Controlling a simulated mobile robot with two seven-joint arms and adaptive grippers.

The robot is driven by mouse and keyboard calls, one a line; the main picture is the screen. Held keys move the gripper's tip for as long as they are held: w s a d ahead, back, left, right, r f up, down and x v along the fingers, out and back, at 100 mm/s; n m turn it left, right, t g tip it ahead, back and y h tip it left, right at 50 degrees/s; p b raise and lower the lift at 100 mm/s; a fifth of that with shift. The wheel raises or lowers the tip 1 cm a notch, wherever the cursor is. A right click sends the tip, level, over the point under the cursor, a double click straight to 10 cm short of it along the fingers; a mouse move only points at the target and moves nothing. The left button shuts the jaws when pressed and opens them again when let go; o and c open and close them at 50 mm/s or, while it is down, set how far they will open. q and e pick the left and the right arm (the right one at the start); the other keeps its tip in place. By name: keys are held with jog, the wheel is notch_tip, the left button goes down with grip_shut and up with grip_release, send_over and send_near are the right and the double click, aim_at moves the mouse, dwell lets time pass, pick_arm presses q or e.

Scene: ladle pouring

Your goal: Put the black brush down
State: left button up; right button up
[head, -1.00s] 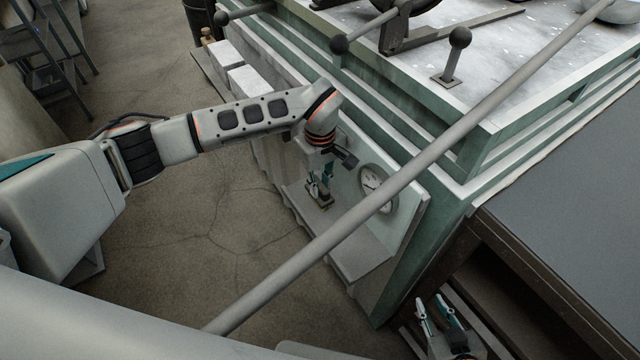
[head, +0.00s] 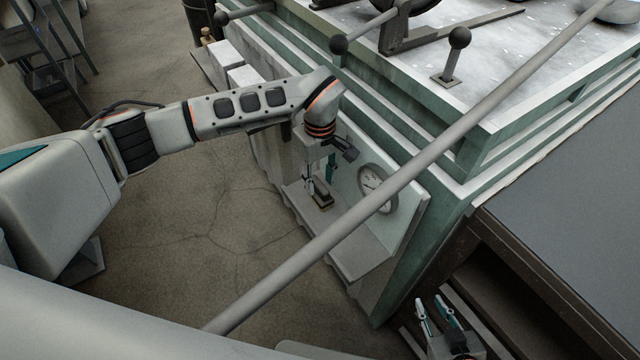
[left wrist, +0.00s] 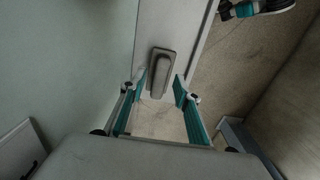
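The black brush (head: 322,201) rests on the narrow grey ledge (head: 362,262) on the side of the green machine, with its pale underside down. In the left wrist view the brush (left wrist: 160,73) looks grey and lies on the ledge, just beyond my fingertips. My left gripper (head: 319,180) is above the brush; in its wrist view its two teal fingers (left wrist: 161,88) are spread apart, with a gap between them and nothing gripped. My right gripper (head: 436,304) is at the bottom right, its fingers apart and empty.
A round gauge (head: 377,188) is on the panel just right of the brush. A long grey pole (head: 400,184) crosses the view diagonally in front of the ledge. White blocks (head: 243,76) stand farther back along the machine. Open floor (head: 215,215) lies to the left.

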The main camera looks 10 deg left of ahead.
aim_at(320, 185)
pick_arm(q)
notch_tip(320, 185, up, 5)
jog(key=shift+r, duration=0.15)
dwell(0.6)
